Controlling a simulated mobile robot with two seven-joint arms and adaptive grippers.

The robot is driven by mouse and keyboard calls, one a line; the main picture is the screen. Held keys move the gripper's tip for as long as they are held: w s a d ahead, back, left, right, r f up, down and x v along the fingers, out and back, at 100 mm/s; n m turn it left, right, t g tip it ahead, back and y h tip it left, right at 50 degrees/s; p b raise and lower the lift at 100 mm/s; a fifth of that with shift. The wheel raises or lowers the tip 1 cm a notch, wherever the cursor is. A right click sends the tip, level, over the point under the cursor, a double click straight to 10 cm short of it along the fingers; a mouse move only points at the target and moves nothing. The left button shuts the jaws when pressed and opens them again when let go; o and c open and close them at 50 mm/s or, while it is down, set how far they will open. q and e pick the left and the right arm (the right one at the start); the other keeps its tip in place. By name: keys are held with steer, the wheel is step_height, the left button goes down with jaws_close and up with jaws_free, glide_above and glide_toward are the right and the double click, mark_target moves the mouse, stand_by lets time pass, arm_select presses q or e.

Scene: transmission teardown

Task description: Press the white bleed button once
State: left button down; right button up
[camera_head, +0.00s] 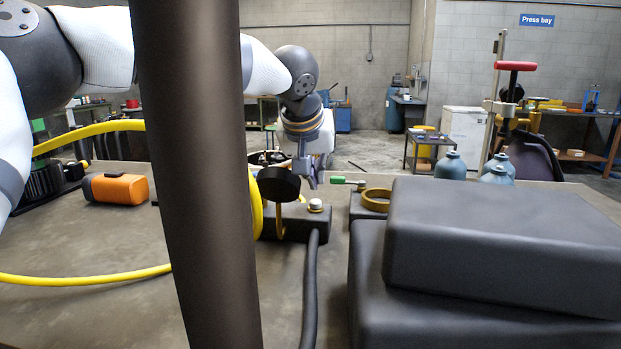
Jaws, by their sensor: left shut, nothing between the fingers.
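The white bleed button (316,204) sits in a brass collar on top of a dark block (295,222) on the bench. My left arm reaches in from the left, and its gripper (311,182) points down, shut and empty. In the picture its tips are just above the button. They look apart from it, but I cannot tell the exact gap in depth. My right gripper is not in view.
A black round gauge (279,184) on a brass stem stands left of the button. A black hose (311,290) runs forward from the block. Stacked dark cases (500,235) fill the right. A yellow hose (85,277) and an orange-black object (117,189) lie left. A dark column blocks part of the view.

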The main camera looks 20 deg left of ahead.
arm_select(q)
steer(key=a+v, duration=0.1)
steer(key=v, duration=0.9)
steer(key=shift+d+r, duration=0.4)
